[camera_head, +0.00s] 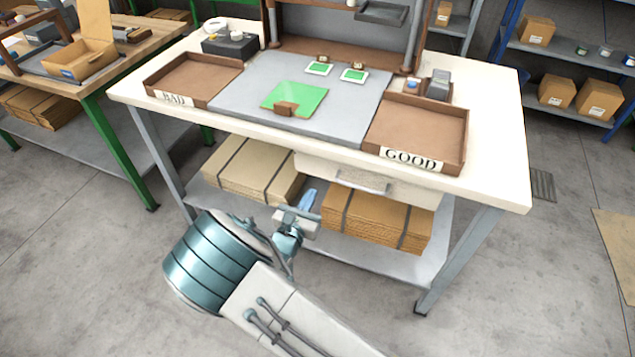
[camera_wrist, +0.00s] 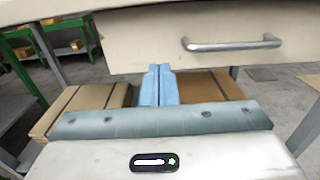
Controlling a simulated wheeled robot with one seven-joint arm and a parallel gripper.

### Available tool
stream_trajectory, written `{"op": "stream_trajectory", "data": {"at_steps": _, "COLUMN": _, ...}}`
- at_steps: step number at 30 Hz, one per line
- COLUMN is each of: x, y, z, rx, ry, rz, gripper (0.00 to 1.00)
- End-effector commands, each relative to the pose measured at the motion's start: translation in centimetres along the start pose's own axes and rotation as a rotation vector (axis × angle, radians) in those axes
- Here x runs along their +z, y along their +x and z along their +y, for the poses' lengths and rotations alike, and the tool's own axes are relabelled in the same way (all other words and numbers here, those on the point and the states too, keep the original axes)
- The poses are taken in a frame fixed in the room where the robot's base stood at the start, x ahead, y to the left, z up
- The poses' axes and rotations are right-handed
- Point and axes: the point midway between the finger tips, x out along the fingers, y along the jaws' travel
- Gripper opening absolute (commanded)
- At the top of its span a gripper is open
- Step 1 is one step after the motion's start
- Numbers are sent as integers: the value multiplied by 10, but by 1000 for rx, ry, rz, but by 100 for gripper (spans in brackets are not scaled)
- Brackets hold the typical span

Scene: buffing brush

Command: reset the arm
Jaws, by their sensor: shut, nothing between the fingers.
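My gripper (camera_head: 307,199) is in front of the workbench, below its top and near the drawer (camera_head: 345,176). In the wrist view its two blue fingers (camera_wrist: 158,84) are together with nothing between them. They point toward the bench's underside, with the drawer and its metal handle (camera_wrist: 231,43) above and to the right. I cannot tell the exact gap between the fingertips and the bench. My arm is folded low in front of the bench in the head view.
The workbench top (camera_head: 497,150) holds a BAD tray (camera_head: 190,96), a GOOD tray (camera_head: 412,157) and a green board (camera_head: 300,97) on a grey mat (camera_head: 235,97). Strapped cardboard stacks (camera_head: 245,170) lie on the lower shelf (camera_head: 385,255). Open floor (camera_head: 530,290) lies at right.

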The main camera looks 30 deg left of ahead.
Motion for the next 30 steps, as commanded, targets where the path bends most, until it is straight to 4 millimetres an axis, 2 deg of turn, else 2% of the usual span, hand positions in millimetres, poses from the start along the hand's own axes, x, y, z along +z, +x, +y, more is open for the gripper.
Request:
{"op": "stream_trajectory", "data": {"at_steps": 3, "x": -1, "y": -23, "z": 0, "rx": 1, "ry": 0, "rz": 2, "gripper": 0}}
{"op": "stream_trajectory", "data": {"at_steps": 9, "x": -1, "y": -43, "z": -1, "rx": -1, "ry": -1, "rz": 1, "gripper": 0}}
{"op": "stream_trajectory", "data": {"at_steps": 17, "x": 0, "y": -46, "z": -1, "rx": -5, "ry": 1, "rz": 2, "gripper": 0}}
{"op": "stream_trajectory", "data": {"at_steps": 20, "x": 8, "y": -39, "z": -12, "rx": -50, "ry": 27, "rz": 11, "gripper": 0}}
{"op": "stream_trajectory", "data": {"at_steps": 23, "x": 25, "y": -23, "z": -42, "rx": -169, "ry": 95, "rz": 37, "gripper": 0}}
{"op": "stream_trajectory", "data": {"at_steps": 27, "x": 59, "y": 0, "z": -112, "rx": -432, "ry": 253, "rz": 88, "gripper": 0}}
{"op": "stream_trajectory", "data": {"at_steps": 30, "x": 80, "y": 7, "z": -164, "rx": -630, "ry": 383, "rz": 122, "gripper": 0}}
